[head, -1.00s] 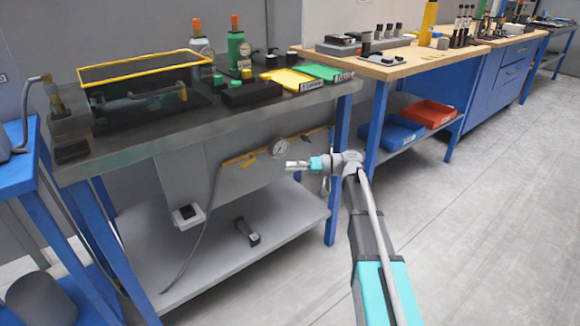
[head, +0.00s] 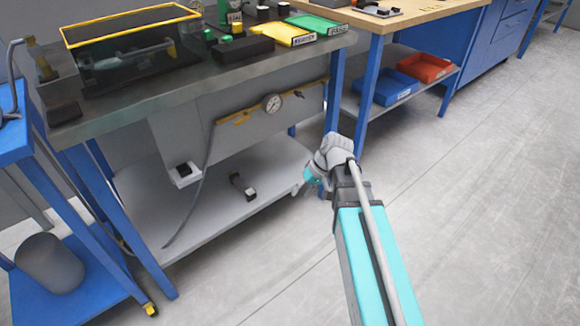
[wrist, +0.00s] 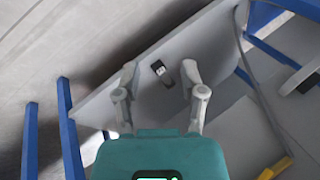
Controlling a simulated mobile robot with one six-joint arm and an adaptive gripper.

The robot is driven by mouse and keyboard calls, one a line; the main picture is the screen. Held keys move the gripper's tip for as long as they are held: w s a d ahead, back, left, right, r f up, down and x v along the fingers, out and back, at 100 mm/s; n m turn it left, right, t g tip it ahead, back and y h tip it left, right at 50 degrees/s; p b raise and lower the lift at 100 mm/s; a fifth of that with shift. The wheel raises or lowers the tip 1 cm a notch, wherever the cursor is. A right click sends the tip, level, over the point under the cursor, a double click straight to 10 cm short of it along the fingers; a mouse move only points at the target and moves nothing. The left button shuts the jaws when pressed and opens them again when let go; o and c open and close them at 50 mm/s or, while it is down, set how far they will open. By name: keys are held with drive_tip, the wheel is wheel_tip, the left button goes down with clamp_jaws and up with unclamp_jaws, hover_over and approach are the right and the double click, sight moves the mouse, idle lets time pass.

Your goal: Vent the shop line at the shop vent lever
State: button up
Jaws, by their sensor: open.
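Under the steel bench in the head view, a yellow air line (head: 235,117) runs along a grey panel and carries a round white gauge (head: 272,103). A small dark fitting (head: 299,93) sits right of the gauge; I cannot tell whether it is the shop vent lever. My gripper (head: 310,187) is below and to the right of the gauge, by the lower shelf's right end, apart from the line. In the wrist view my gripper (wrist: 160,75) has its fingers spread and empty. A yellow piece (wrist: 275,169) shows at that view's lower right edge.
The lower shelf (head: 215,215) holds a small black-and-white object (head: 242,187). A grey hose hangs from the line's left end. Blue legs (head: 334,90) stand at the bench's right. A blue bin (head: 385,88) and red bin (head: 425,68) are beyond. Floor at right is clear.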

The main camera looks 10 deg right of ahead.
drive_tip(key=s+d+f+m+h, duration=0.1)
drive_tip(key=s+d+m+h, duration=0.1)
drive_tip(key=s+d+h, duration=0.3)
drive_tip(key=shift+s+d+h+p, duration=0.3)
drive_tip(key=shift+s+d+p, duration=0.15)
drive_tip(key=shift+s+d, duration=0.65)
drive_tip(key=shift+s+a, duration=0.1)
drive_tip(key=shift+a, duration=0.05)
